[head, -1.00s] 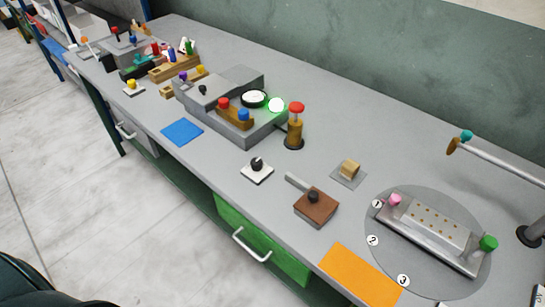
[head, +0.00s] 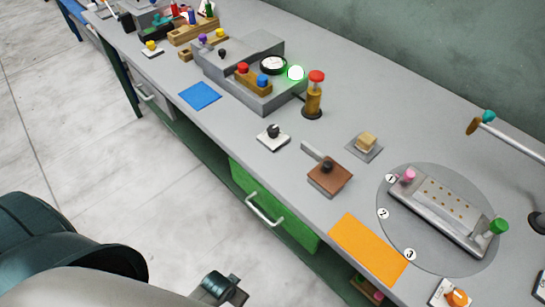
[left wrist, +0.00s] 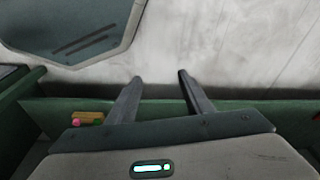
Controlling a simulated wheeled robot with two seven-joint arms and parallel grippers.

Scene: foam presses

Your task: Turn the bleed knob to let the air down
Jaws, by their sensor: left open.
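A black knob on a white square plate (head: 273,138) sits near the bench's front edge. An orange knob on a white plate (head: 457,298) is partly cut off at the bottom right, and a yellow knob on a white plate (head: 152,48) is at the far left. No label shows which one is the bleed knob. A round white gauge (head: 273,65) and a glowing green-rimmed lamp (head: 296,73) stand on the grey press. My left gripper (left wrist: 160,78) is open and empty, away from the knobs, with pale floor beyond its fingers. My right gripper is out of view.
A red-topped brass post (head: 314,98), a brown block with a lever (head: 330,178) and a turntable with a metal fixture (head: 400,247) stand on the bench. A green drawer (head: 285,215) is below the edge. Blue (head: 200,95) and orange (head: 368,248) mats lie flat.

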